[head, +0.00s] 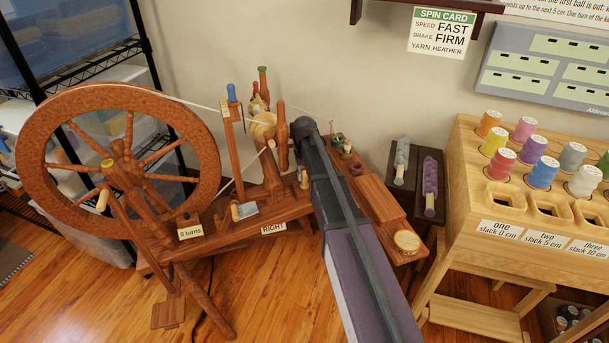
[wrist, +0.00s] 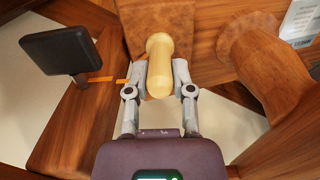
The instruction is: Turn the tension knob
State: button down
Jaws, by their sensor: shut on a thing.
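A pale wooden knob (wrist: 159,50) with a rounded end sticks out from a reddish-brown wooden block in the wrist view. My gripper (wrist: 160,74) is shut on this knob, with one finger against each side. In the head view my arm reaches to the spinning wheel (head: 118,97), and my gripper is hidden behind the arm there. I cannot tell how far the knob is turned. A "0 turns" label (head: 191,232) and a "RIGHT" label (head: 273,228) are on the wheel's bench.
A dark square paddle (wrist: 56,50) and an orange strip (wrist: 101,79) are left of the fingers. A round wooden post (wrist: 252,45) stands to the right. A spool rack (head: 535,225) stands right of my arm. A black shelf (head: 95,65) is at left.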

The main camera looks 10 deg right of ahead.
aim_at(304, 171)
dwell(0.4)
jog(key=shift+c, duration=2.4)
grip_release()
jog(key=shift+n, duration=0.3)
jog(key=n, duration=0.4)
jog(key=shift+n, duration=0.4)
jog(key=shift+r+n, duration=0.1)
jog(key=shift+n, duration=0.2)
notch_tip(304, 171, up, 14)
jog(key=p, duration=1.4)
jog(key=s+r+m+p, duration=0.3)
jog(key=s+r+p, duration=1)
jog(key=s, duration=0.1)
jog(key=shift+s+a+m, duration=0.15)
jog(key=shift+s+m, duration=0.15)
jog(key=shift+m, duration=0.1)
